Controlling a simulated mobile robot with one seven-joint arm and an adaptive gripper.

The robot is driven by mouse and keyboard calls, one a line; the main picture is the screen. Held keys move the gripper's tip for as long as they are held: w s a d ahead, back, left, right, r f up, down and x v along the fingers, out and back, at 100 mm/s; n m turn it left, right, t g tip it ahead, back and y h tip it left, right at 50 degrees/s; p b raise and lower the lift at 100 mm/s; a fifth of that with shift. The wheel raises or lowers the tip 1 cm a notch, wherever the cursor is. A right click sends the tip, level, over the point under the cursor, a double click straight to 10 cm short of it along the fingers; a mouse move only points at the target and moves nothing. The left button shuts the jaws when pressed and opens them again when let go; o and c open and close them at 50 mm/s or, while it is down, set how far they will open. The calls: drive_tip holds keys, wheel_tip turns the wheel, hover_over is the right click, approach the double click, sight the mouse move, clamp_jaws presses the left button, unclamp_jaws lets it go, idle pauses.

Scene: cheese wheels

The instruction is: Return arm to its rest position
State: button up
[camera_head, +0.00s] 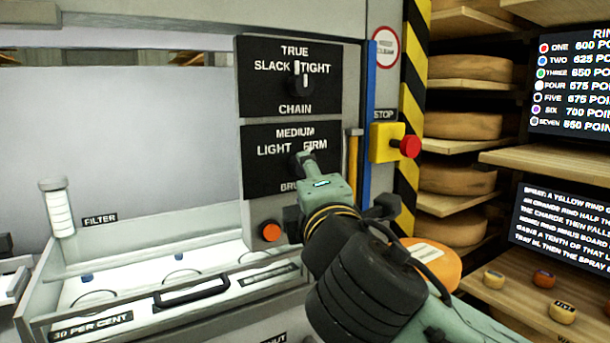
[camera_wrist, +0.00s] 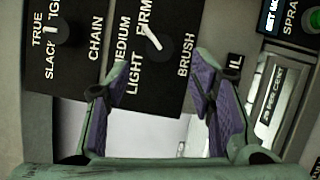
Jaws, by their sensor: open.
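My gripper (camera_head: 318,190) is in front of the lower part of the black brush panel in the head view. In the wrist view its two purple-padded fingers (camera_wrist: 157,88) stand wide apart with nothing between them. The brush knob (camera_wrist: 153,42) lies beyond the fingertips, its pale pointer towards FIRM. In the head view the brush knob (camera_head: 301,160) is partly hidden by my gripper. The chain knob (camera_head: 301,85) above it points up to TRUE; it also shows in the wrist view (camera_wrist: 62,31).
An open-topped tray (camera_head: 190,300) with a black handle is at lower left. A red stop button (camera_head: 410,146) on a yellow box juts out right of the panels. Cheese shelves (camera_head: 465,145) stand at right. An orange cheese wheel (camera_head: 436,258) sits close behind my arm.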

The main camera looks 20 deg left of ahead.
drive_tip(key=shift+s+d, duration=0.3)
drive_tip(key=shift+s, duration=0.2)
